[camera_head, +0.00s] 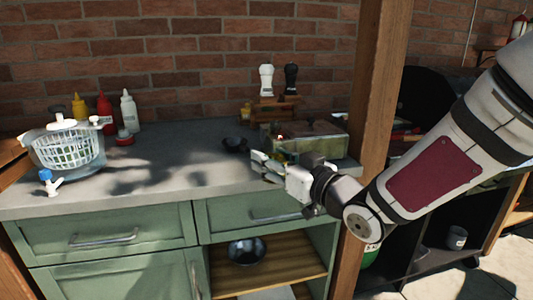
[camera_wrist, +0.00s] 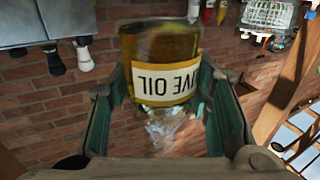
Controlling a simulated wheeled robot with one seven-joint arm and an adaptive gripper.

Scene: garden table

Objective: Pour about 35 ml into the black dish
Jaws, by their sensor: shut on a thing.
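An olive oil bottle (camera_wrist: 158,50) with amber oil and a white label is between the two fingers of my gripper (camera_wrist: 163,105) in the wrist view. That view is upside down, so the bottle looks roughly upright, its clear neck toward the picture's bottom. My gripper (camera_head: 266,167) is shut on the bottle, above the counter's front edge in the head view. There the bottle is hard to tell from the box behind it. The small black dish (camera_head: 235,144) sits on the counter, a little left of and behind my gripper. Its contents cannot be made out.
A wooden-framed box (camera_head: 312,138) stands close behind my gripper. A white and a black shaker stand on a wooden stand (camera_head: 278,104). A wooden post (camera_head: 379,90) rises on the right. A white basket (camera_head: 68,148) and several sauce bottles (camera_head: 104,110) are left. The counter's middle is clear.

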